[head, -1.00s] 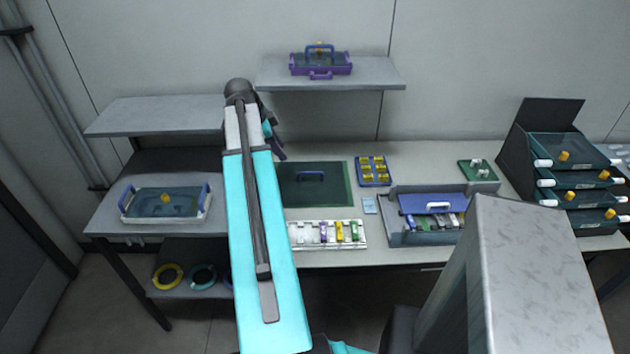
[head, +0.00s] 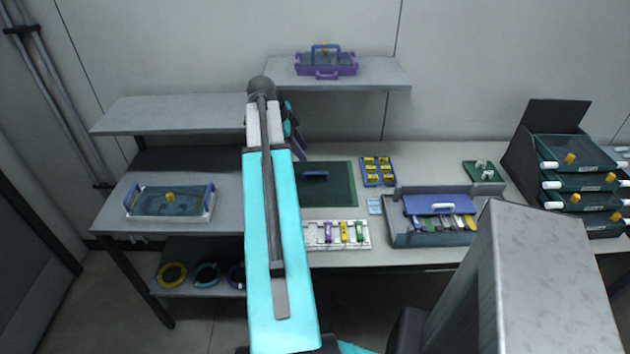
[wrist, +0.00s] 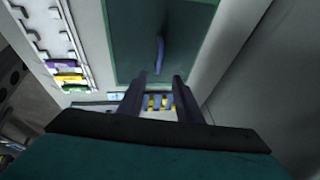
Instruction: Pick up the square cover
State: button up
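The square cover (head: 335,195) is a dark, see-through panel with a blue handle (head: 316,176). It lies flat on a green mat on the table, partly hidden by my arm in the head view. In the wrist view the cover (wrist: 190,25) and its upright handle (wrist: 160,55) are just beyond my fingertips. My gripper (wrist: 160,82) is open and empty, its two fingers apart and pointing towards the handle. In the head view my gripper (head: 299,145) is mostly hidden behind the arm, above the table's back part.
A blue tray with yellow pieces (head: 378,171) stands right of the cover. A white rack (head: 362,240) with coloured clips is in front. A grey bin (head: 400,237) stands at front right. A shelf (head: 370,78) with a purple case overhangs behind.

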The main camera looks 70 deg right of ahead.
jog(key=p, duration=0.1)
send_over(314, 173)
jog(key=w+a, duration=0.1)
jog(key=shift+w+a+f, duration=0.1)
jog(key=shift+f, duration=1.35)
jog(key=shift+w+a+f, duration=0.1)
jog(key=shift+f, duration=1.3)
jog(key=shift+d+f, duration=0.1)
jog(key=shift+p+x, duration=1.25)
jog(key=shift+x, duration=1.2)
grip_shut()
